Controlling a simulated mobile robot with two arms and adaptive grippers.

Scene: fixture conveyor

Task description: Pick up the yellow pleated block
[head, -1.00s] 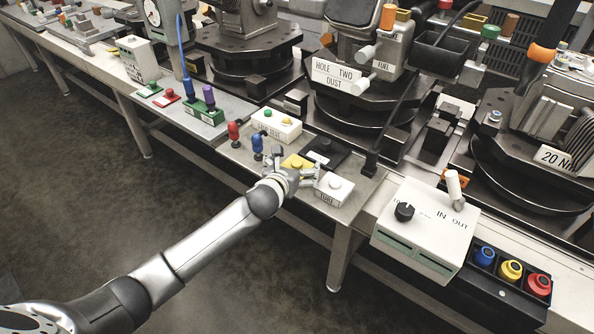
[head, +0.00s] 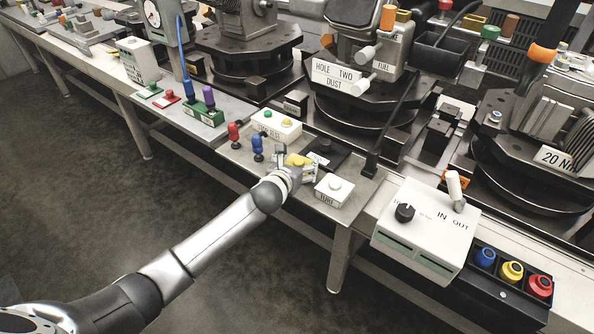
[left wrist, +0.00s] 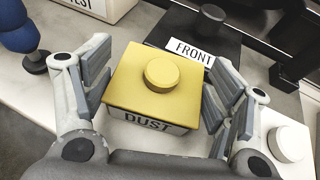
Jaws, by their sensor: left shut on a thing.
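The yellow pleated block (left wrist: 152,92) is a squat yellow-topped box with a round knob on top and a "DUST" label on its near face. In the left wrist view it sits between the two fingers of my left gripper (left wrist: 155,100), which is shut on it. In the head view the block (head: 298,160) shows as a small yellow patch at the end of my left arm, partly hidden by the gripper (head: 292,166). I cannot tell whether it touches the bench. My right gripper is not in view.
A black block labelled "FRONT" (left wrist: 215,30) stands just behind. A white knobbed block (head: 334,189) is close on the right. Blue (head: 258,147) and red (head: 233,135) knobbed pegs stand at the left, with a white two-button box (head: 277,125) behind. Machines fill the back.

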